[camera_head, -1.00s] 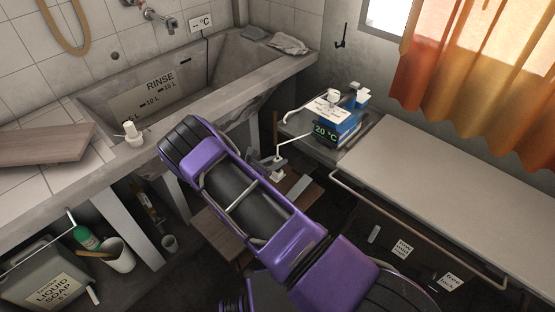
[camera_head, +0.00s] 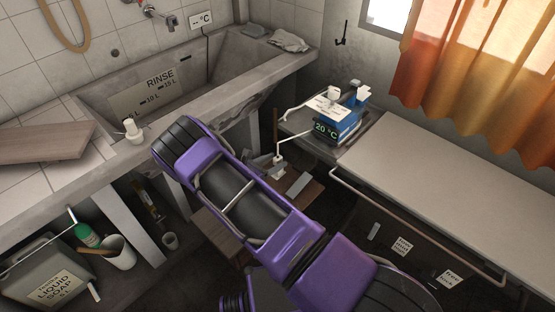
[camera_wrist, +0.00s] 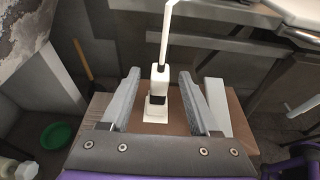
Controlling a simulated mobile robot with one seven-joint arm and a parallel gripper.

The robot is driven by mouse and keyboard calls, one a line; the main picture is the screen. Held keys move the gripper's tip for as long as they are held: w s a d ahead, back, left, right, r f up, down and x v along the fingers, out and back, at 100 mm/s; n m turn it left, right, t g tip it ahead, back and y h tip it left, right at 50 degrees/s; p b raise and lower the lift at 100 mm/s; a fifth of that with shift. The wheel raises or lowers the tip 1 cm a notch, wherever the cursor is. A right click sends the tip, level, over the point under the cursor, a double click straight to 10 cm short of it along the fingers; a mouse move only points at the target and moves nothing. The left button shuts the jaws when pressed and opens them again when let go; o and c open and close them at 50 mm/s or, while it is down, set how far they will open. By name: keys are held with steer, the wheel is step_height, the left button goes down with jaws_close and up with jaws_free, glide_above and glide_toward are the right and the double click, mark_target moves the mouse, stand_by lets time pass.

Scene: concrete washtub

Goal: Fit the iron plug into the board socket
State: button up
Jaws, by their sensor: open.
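A white plug (camera_wrist: 159,80) with a white cord stands upright between the fingers of my gripper (camera_wrist: 158,74) in the wrist view. A dark band shows at its lower end, above a small white base (camera_wrist: 155,115) on a brown board (camera_wrist: 180,122). I cannot tell whether the plug is seated in that base. My gripper is open, with a gap visible on each side of the plug. In the head view the plug (camera_head: 278,171) shows small beside my arm, which hides much of the gripper and board. A pale flat block (camera_wrist: 217,106) lies to the right of the right finger.
The white cord runs up towards a side table with a blue box (camera_head: 338,126) and a 20 °C display. A concrete washtub (camera_head: 200,85) stands at the back left. A long pale worktop (camera_head: 450,180) is at right. A green bowl (camera_wrist: 56,135) is on the floor.

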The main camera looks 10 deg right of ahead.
steer(key=p+v, duration=0.1)
steer(key=v, duration=1.4)
steer(key=shift+a, duration=0.2)
steer(key=shift+s+r, duration=0.1)
steer(key=shift+s, duration=0.05)
